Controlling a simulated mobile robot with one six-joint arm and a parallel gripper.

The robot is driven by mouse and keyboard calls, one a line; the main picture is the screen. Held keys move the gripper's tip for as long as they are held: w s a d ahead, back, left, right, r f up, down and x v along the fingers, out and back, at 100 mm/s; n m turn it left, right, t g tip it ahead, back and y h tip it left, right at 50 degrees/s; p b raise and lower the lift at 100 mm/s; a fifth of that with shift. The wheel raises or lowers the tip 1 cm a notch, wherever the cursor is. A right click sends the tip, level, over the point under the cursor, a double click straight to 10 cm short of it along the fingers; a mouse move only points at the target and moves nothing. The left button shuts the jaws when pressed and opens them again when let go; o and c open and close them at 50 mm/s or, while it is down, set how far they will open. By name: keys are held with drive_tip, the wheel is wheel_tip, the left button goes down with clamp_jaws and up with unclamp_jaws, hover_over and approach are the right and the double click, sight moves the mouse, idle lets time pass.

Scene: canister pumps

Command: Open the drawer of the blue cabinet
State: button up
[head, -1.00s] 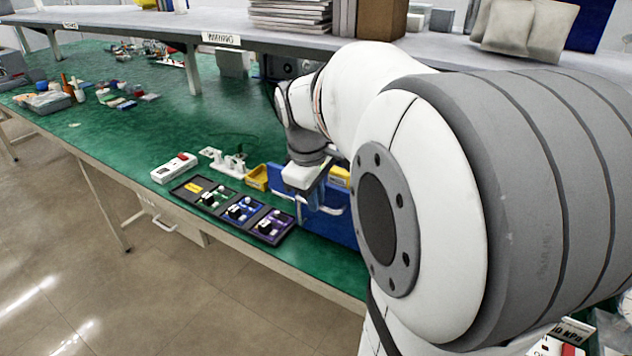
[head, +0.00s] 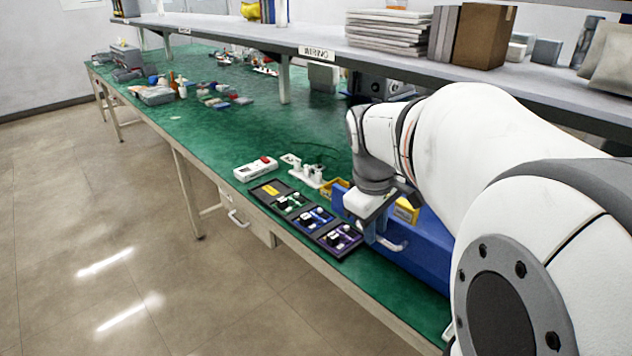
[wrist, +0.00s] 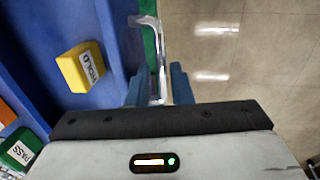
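The blue cabinet (head: 428,258) stands on the green bench, partly hidden behind my arm. Its pale bar handle (head: 396,246) sticks out from the front; it also shows in the wrist view (wrist: 154,50). My gripper (head: 380,230) is at the handle. In the wrist view my two blue fingers (wrist: 157,84) are apart, one on each side of the handle bar, with gaps visible. Contact with the bar cannot be made out. The drawer front looks flush with the cabinet, though my arm hides part of it.
Beside the cabinet are a row of dark trays (head: 306,222) with small parts, a white box with a red button (head: 256,169) and a yellow bin (head: 333,187). The floor in front is clear.

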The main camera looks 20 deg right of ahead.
wheel_tip(320, 180, up, 8)
drive_tip(key=a, duration=0.1)
drive_tip(key=shift+s+a+f+p, duration=0.15)
drive_tip(key=shift+s+p, duration=0.15)
